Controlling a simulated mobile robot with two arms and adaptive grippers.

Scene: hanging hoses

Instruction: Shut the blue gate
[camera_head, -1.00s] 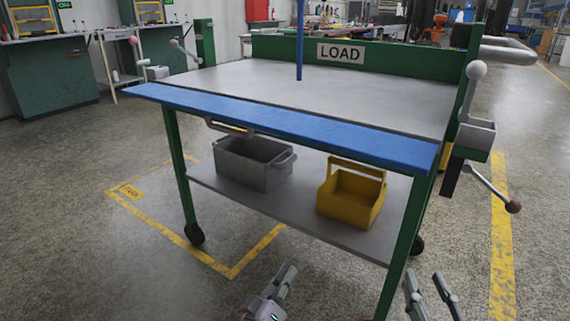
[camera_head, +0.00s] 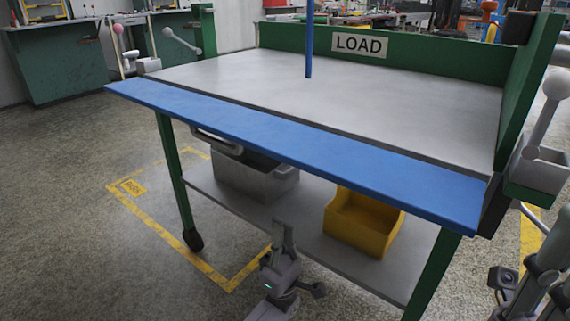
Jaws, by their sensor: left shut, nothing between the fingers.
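The blue gate (camera_head: 290,145) is a long flat panel along the front edge of the green cart's grey top (camera_head: 330,95). It is folded down, sticking out toward me at about the level of the top. My left gripper (camera_head: 284,236) is shut and empty, pointing up below the gate's front edge, in front of the lower shelf. My right arm (camera_head: 535,290) shows at the lower right, beside the cart's right front corner. Its fingers cannot be made out clearly. A grey ball-ended lever (camera_head: 545,115) sits in a bracket at the cart's right side.
A blue rod (camera_head: 309,45) hangs over the top, before the LOAD sign (camera_head: 359,46). A grey bin (camera_head: 255,178) and a yellow tote (camera_head: 362,222) sit on the lower shelf (camera_head: 310,240). Floor at left is clear.

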